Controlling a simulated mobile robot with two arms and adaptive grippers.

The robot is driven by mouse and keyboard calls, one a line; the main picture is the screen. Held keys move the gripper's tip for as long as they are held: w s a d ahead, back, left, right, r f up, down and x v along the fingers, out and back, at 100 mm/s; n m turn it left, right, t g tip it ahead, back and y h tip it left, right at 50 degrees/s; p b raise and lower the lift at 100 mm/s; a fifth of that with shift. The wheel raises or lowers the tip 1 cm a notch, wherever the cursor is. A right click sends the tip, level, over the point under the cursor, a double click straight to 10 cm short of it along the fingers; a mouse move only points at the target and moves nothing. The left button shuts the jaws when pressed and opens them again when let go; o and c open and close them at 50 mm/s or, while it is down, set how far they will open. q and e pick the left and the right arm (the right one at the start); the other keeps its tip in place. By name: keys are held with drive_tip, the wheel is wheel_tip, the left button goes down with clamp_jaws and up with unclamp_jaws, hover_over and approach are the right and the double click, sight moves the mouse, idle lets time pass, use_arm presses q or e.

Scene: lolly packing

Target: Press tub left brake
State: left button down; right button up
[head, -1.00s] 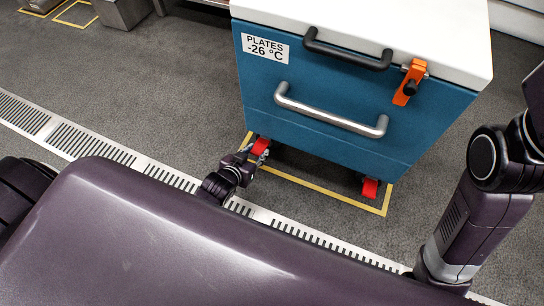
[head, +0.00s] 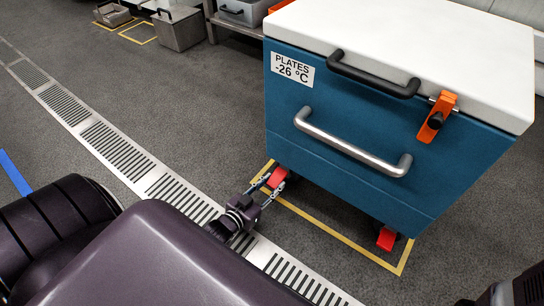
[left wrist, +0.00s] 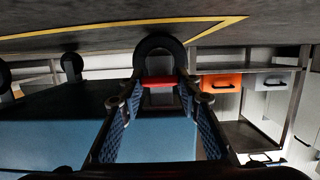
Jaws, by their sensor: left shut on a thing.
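The tub is a blue chest with a white lid (head: 420,45) and a label reading PLATES -26 °C. Its left brake is a red pedal (head: 278,177) at the lower left corner. My left gripper (head: 271,185) is at this pedal, its two fingers on either side, shut on it. In the left wrist view the red pedal (left wrist: 159,82) lies between the fingertips, in front of a dark wheel (left wrist: 160,52). A second red pedal (head: 386,238) is at the tub's lower right corner, apart from the gripper.
A yellow floor outline (head: 345,240) surrounds the tub's base. A slotted metal drain (head: 115,145) crosses the floor in front. Grey bins (head: 180,28) and a shelf stand at the back. The grey floor left of the tub is clear.

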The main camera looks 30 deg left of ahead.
use_arm(q)
drive_tip(key=shift+a, duration=0.2)
drive_tip(key=c, duration=1.4)
unclamp_jaws()
drive_tip(key=shift+s, duration=0.35)
drive_tip(key=v, duration=1.1)
drive_tip(key=shift+s+r, duration=0.1)
drive_tip(key=shift+s, duration=0.05)
drive_tip(key=shift+s, duration=0.1)
